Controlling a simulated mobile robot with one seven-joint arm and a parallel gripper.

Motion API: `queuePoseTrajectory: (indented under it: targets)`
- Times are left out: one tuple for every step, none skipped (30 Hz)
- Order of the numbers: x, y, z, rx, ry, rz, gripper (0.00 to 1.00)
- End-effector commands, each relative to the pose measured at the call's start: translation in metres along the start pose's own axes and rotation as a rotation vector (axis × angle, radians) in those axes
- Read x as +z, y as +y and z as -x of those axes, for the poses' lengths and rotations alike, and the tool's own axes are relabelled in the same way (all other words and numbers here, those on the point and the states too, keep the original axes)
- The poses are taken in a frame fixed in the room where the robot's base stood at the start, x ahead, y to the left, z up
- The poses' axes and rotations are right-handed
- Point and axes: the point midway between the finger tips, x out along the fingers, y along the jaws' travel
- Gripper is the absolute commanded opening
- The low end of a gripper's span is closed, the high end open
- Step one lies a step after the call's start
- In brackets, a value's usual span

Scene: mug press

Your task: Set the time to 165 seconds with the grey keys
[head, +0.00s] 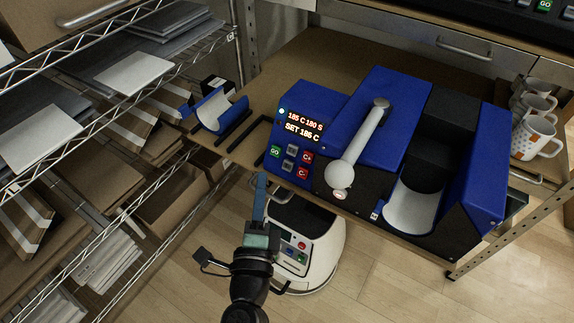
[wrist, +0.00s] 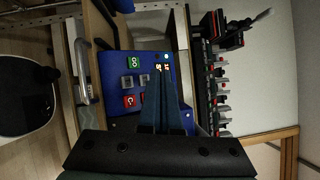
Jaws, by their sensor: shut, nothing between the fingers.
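The blue mug press (head: 390,120) stands on the table, its control panel at the left front. The lit display (head: 304,122) seems to read 185 C 180 S, with SET 185 C below. Under it are two grey keys, an upper one (head: 292,150) and a lower one (head: 287,165). A green GO key (head: 274,152) is to their left, two red keys (head: 306,157) to their right. My gripper (head: 262,178) is shut and empty, in front of the panel's lower left and apart from the keys. In the wrist view my fingers (wrist: 162,75) cover part of the display; the grey keys (wrist: 128,81) show beside them.
A blue curved holder (head: 222,110) lies on the table left of the press. Several mugs (head: 535,135) stand at the right. Wire shelves (head: 110,130) with boxes and sheets are on the left. The press's lever (head: 358,150) rises right of the panel.

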Motion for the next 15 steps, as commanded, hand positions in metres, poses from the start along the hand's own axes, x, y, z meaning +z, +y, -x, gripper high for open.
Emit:
queuePoseTrajectory:
  targets:
    - [-0.004, 0.006, -0.004, -0.001, 0.001, 0.0, 0.0]
    - [-0.006, 0.009, -0.006, -0.001, 0.001, 0.0, 0.0]
    - [-0.008, 0.011, -0.01, -0.002, 0.001, 0.0, 0.0]
    - [-0.011, 0.014, -0.013, -0.002, 0.001, 0.0, 0.0]
    - [-0.013, 0.017, -0.016, -0.002, 0.001, 0.001, 0.0]
    - [-0.016, 0.02, -0.021, -0.002, 0.001, 0.001, 0.0]
    - [-0.018, 0.021, -0.024, -0.003, 0.001, 0.0, 0.0]
    - [-0.021, 0.024, -0.027, -0.002, 0.001, -0.001, 0.0]
    - [-0.023, 0.027, -0.031, -0.002, 0.001, 0.0, 0.0]
    - [-0.025, 0.029, -0.034, -0.002, 0.001, 0.0, 0.0]
    - [-0.028, 0.03, -0.036, -0.002, 0.001, 0.001, 0.0]
    - [-0.03, 0.032, -0.04, -0.002, 0.002, 0.001, 0.0]
    - [-0.032, 0.034, -0.042, -0.002, 0.001, 0.001, 0.0]
    - [-0.033, 0.035, -0.044, -0.001, 0.0, 0.001, 0.0]
    - [-0.035, 0.037, -0.047, -0.001, 0.0, 0.001, 0.0]
